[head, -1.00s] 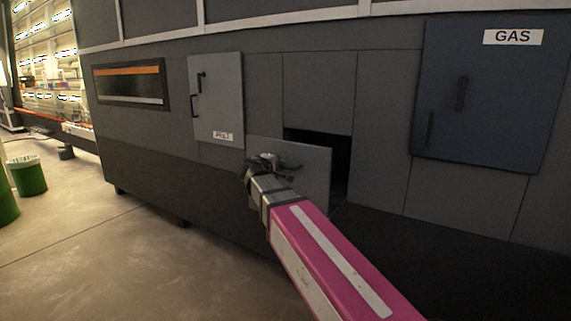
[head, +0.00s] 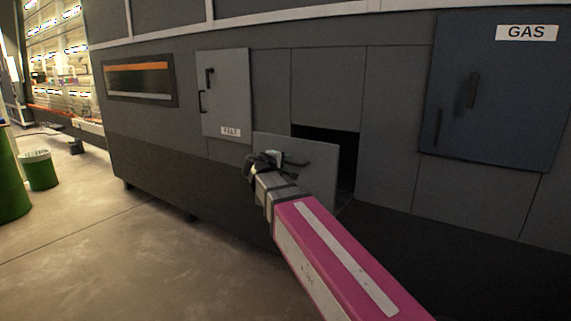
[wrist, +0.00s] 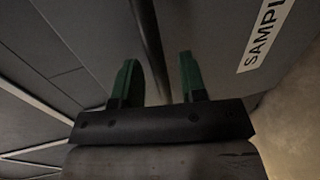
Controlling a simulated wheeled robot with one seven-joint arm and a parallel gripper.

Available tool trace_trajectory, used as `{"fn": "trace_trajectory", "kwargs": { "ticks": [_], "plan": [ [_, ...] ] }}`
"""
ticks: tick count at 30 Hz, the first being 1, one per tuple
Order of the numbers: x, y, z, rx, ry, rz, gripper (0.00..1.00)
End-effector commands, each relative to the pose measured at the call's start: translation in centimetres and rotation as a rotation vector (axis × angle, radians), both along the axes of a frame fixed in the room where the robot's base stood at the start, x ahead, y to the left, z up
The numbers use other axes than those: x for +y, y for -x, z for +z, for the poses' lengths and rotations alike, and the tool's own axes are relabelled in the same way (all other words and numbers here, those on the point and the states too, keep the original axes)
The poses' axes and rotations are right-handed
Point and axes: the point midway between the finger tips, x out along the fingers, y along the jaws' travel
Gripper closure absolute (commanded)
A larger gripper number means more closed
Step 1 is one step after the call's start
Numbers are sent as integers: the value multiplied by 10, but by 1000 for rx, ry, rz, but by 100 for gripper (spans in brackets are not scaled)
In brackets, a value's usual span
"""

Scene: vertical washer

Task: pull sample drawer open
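The sample drawer's grey front (head: 322,182) stands out from the dark machine wall, with a dark gap above and to its right. Its dark bar handle (head: 312,165) shows just right of my gripper (head: 262,161), which is in front of the left part of the drawer front. In the wrist view the two green fingers of my gripper (wrist: 158,62) are spread apart. The handle bar (wrist: 148,40) runs between them without visible contact; its depth is hard to tell. Part of the label "SAMPLE" (wrist: 264,38) shows on the drawer front.
A panel labelled "FILT" (head: 224,95) is to the upper left, and a blue "GAS" door (head: 500,95) is at the right. Green bins (head: 39,172) stand at the far left. The floor (head: 140,245) in front of the machine is clear.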

Motion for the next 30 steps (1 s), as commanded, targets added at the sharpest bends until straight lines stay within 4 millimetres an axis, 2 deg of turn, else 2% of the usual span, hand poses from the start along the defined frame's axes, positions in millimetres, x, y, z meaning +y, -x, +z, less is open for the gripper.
{"fn": "trace_trajectory", "kwargs": {
  "ticks": [9,15,21,30],
  "plan": [
    [33,48,12,-1,0,1,61],
    [49,69,17,0,0,0,61],
    [55,77,19,0,0,-1,61],
    [55,77,19,1,0,-2,61]
  ]
}}
